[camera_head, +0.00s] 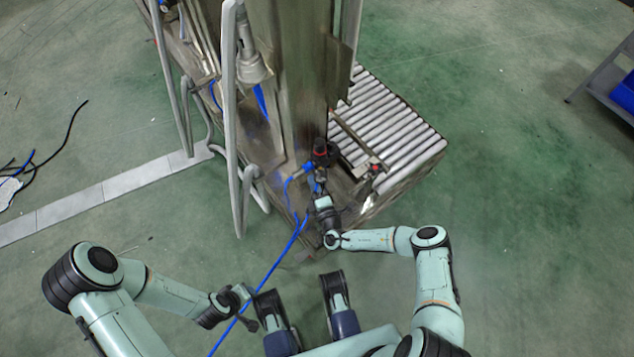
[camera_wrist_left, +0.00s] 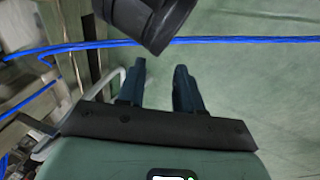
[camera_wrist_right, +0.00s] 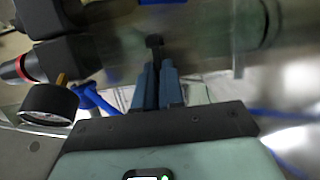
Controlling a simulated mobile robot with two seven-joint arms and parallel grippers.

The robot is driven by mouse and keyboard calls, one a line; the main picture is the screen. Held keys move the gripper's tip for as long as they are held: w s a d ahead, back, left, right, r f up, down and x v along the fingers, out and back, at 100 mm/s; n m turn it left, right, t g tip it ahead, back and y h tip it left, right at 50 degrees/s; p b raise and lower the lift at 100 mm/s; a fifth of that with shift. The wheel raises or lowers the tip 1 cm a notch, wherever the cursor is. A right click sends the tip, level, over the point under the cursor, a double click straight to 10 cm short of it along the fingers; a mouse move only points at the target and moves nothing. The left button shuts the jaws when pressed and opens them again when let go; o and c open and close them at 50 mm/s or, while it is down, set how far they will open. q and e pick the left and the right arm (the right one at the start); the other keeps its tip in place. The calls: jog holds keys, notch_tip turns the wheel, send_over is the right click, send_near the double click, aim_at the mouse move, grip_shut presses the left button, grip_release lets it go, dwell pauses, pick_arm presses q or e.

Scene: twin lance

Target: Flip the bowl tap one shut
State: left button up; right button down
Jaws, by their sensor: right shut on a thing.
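My right gripper (camera_head: 318,186) is at the foot of the tall steel column (camera_head: 290,80), close to a dark fitting with a red top (camera_head: 322,152). In the right wrist view its blue fingers (camera_wrist_right: 156,82) are nearly together, shut on a small dark tap handle (camera_wrist_right: 155,42) at their tips. The tap's body and the handle's exact angle are mostly hidden. My left gripper (camera_head: 246,294) is low in the head view, away from the column. In the left wrist view its fingers (camera_wrist_left: 159,85) are apart with nothing between them.
A pressure gauge (camera_wrist_right: 48,104) and a red-ended dark fitting (camera_wrist_right: 18,70) sit left of my right fingers. A blue hose (camera_head: 272,268) runs from the column past my left gripper. A roller conveyor (camera_head: 385,125) stands behind on the right. Green floor is free at right.

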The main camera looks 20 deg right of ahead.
pick_arm(q)
jog(key=shift+s+d+r+g, duration=0.3)
jog(key=shift+s+r, duration=0.05)
jog(key=shift+s, duration=0.25)
pick_arm(e)
jog(key=shift+w+a+m+h, duration=0.1)
jog(key=shift+m+h, duration=0.25)
jog(key=shift+h, duration=0.2)
jog(key=shift+w+a+m+h, duration=0.1)
jog(key=shift+m+h, duration=0.25)
jog(key=shift+h, duration=0.2)
jog(key=c, duration=1.5)
grip_release()
jog(key=shift+s, duration=0.1)
